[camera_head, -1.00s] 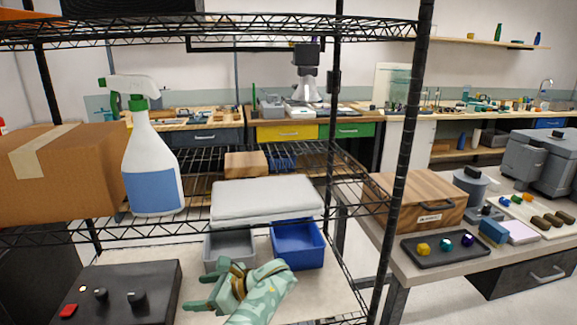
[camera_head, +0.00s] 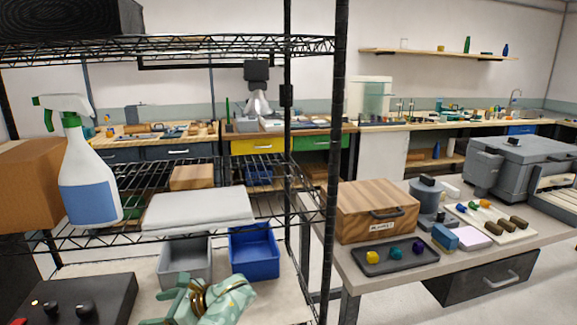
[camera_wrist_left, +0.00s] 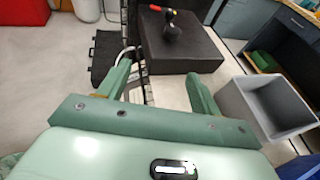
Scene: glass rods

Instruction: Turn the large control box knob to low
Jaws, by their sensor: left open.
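The control box (camera_head: 95,283) is a black box on the lower shelf at the lower left of the head view, cut off by the picture's edge. Its larger black knob (camera_head: 87,311) sits right of a smaller knob (camera_head: 53,308). The knob's setting cannot be read. My left gripper (camera_head: 170,298) is green, open and empty, to the right of the box and in front of the bins. In the left wrist view, the open fingers (camera_wrist_left: 160,70) point towards the black box (camera_wrist_left: 185,55) with a knob (camera_wrist_left: 172,30) on top, apart from it. My right gripper is not in view.
A grey bin (camera_head: 184,268) and a blue bin (camera_head: 254,259) stand close behind my left gripper. A spray bottle (camera_head: 88,185) and a white folded stack (camera_head: 198,210) are on the wire shelf above. A dark shelf post (camera_head: 338,150) rises at the right.

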